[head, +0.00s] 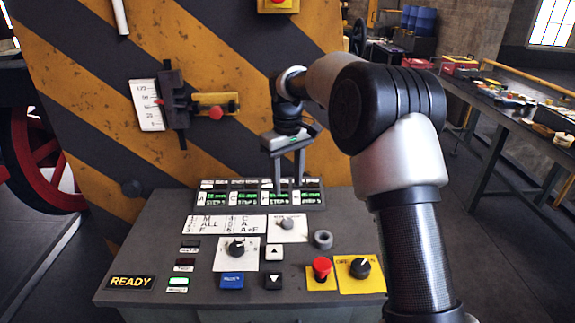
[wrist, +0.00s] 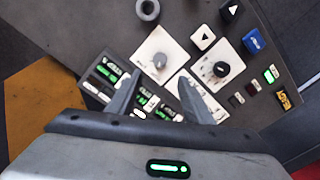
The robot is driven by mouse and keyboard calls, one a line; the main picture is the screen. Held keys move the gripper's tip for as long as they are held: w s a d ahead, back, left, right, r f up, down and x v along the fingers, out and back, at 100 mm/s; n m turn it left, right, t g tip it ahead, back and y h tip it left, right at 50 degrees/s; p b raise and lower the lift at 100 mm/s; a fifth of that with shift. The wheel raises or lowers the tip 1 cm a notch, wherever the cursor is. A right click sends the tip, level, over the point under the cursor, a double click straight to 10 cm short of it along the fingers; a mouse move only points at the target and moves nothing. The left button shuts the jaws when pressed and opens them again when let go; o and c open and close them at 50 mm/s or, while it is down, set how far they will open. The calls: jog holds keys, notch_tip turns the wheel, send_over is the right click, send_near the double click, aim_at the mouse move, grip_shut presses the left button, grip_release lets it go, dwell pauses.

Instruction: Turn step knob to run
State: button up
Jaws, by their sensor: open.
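Two knobs stand on white plates on the sloping console: a grey knob (head: 286,224) and a black knob (head: 237,246). The plate lettering is too small to read, so I cannot tell which is the step knob. In the wrist view the grey knob (wrist: 160,60) lies just beyond my fingertips, and the black knob (wrist: 221,69) is to its right. My gripper (head: 287,184) is open and empty, pointing down over the row of green displays behind the grey knob. It also shows in the wrist view (wrist: 159,80), with fingers apart and touching neither knob.
A red mushroom button (head: 321,267) and a black knob on a yellow plate (head: 361,267) are at the console's right. Arrow buttons (head: 273,251), a blue button (head: 231,281) and a grey ring (head: 323,239) are nearby. A striped panel (head: 110,120) rises behind.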

jog(key=shift+r, duration=2.2)
jog(key=s+d+r+m+t+p, duration=0.2)
jog(key=s+d+r+m+p, duration=0.3)
jog(key=s+r, duration=0.85)
jog(key=s+d+m+t+p, duration=0.1)
jog(key=s+d, duration=0.2)
jog(key=s, duration=0.7)
jog(key=s+d+m+t, duration=0.1)
jog(key=s+d, duration=0.3)
jog(key=s, duration=0.6)
jog(key=shift+s+d+t+p, duration=0.2)
jog(key=shift+t+p, duration=0.15)
jog(key=shift+t, duration=0.45)
jog(key=shift+a, duration=0.2)
